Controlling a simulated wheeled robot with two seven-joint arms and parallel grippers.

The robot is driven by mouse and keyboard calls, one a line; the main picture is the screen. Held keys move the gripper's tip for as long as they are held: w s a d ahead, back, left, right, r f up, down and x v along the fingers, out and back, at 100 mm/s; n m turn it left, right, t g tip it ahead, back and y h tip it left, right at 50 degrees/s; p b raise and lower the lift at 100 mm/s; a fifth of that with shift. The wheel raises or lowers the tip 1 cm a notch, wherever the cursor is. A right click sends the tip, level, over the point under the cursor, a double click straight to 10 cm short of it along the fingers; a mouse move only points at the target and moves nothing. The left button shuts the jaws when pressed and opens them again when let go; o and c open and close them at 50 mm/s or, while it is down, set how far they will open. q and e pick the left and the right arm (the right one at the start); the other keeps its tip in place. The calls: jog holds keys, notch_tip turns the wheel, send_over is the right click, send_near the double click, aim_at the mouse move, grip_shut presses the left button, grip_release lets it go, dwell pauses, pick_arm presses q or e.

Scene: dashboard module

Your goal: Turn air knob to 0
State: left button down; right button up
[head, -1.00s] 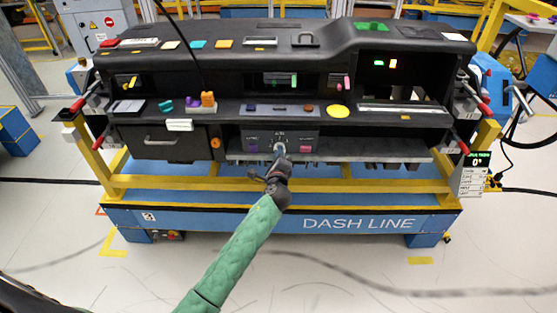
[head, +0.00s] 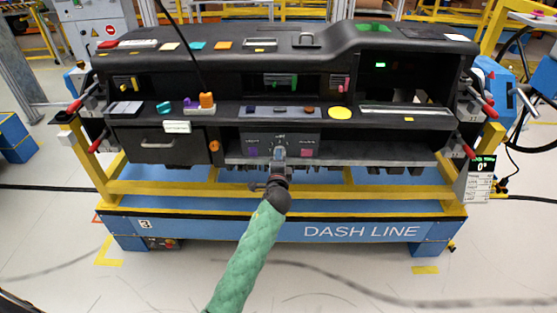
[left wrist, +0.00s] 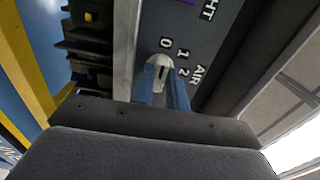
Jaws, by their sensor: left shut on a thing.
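The air knob (left wrist: 160,63) is a small pale knob on a dark grey panel (left wrist: 210,47), with 0, 1, 2 and AIR printed beside it. In the left wrist view, 0 lies just above the knob and 2 to its right. Its pointer direction is hard to tell. My left gripper (left wrist: 166,93) has blue fingers shut on the knob. In the head view, my left gripper (head: 278,157) reaches the panel's lower middle from below and covers most of the knob. My right gripper is out of view.
A grey ledge (head: 350,160) runs below the panel. A small green light (head: 381,65) glows in the right recess. A display (head: 484,165) at right reads 0°.

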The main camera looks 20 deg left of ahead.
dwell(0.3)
pick_arm(q)
jog(key=c, duration=1.4)
grip_release()
